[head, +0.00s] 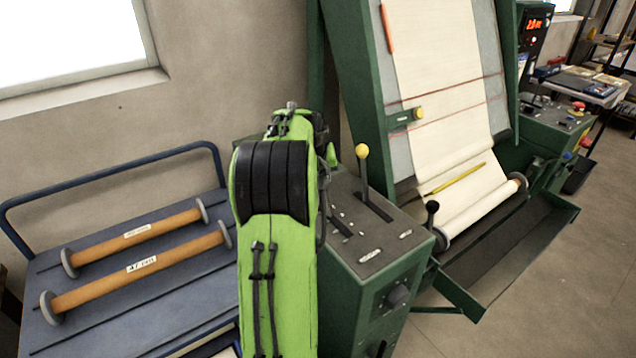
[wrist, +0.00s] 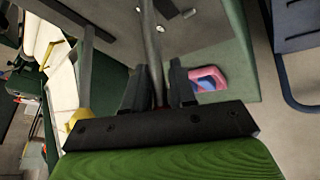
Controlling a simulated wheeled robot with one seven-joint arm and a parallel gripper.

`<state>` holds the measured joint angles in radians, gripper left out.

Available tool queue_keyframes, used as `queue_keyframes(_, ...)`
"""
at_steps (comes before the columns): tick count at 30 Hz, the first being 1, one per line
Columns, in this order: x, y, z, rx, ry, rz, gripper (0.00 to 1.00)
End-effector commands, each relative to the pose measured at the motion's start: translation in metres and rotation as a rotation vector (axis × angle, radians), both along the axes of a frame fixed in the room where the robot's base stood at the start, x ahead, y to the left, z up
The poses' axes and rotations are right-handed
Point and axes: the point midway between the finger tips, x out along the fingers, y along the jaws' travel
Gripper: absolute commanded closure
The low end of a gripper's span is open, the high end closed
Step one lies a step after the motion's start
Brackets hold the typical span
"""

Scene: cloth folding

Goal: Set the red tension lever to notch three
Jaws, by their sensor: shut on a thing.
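My gripper (wrist: 157,80) is shut, with its two dark fingers either side of a grey lever shaft (wrist: 151,45) in the wrist view. The shaft runs from between the fingers toward the console panel. Its held end looks dark red and is mostly hidden by the fingers, so I take it as the red tension lever. In the head view my green arm hides this lever and the gripper. The console (head: 385,240) has slots and small pale labels on its top. I cannot read notch marks or tell the lever's notch.
A yellow-knobbed lever (head: 362,152) stands on the console, right of my arm; a black-knobbed lever (head: 432,208) is at its right edge. A cloth machine (head: 360,75) stands behind. A blue cart (head: 120,300) carries two orange rollers. A pink-and-blue item (wrist: 208,78) shows near the fingers.

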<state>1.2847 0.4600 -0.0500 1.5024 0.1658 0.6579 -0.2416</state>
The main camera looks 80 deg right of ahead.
Motion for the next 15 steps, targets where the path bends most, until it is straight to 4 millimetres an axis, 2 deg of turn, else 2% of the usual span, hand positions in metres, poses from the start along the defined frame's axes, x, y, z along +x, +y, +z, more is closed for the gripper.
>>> queue_keyframes(1, -0.005, -0.003, 0.007, -0.058, -0.027, -0.007, 1.0)
queue_keyframes(9, -0.025, 0.013, 0.015, -0.176, -0.161, -0.011, 1.0)
queue_keyframes(15, -0.035, 0.023, 0.023, -0.205, -0.192, -0.012, 1.0)
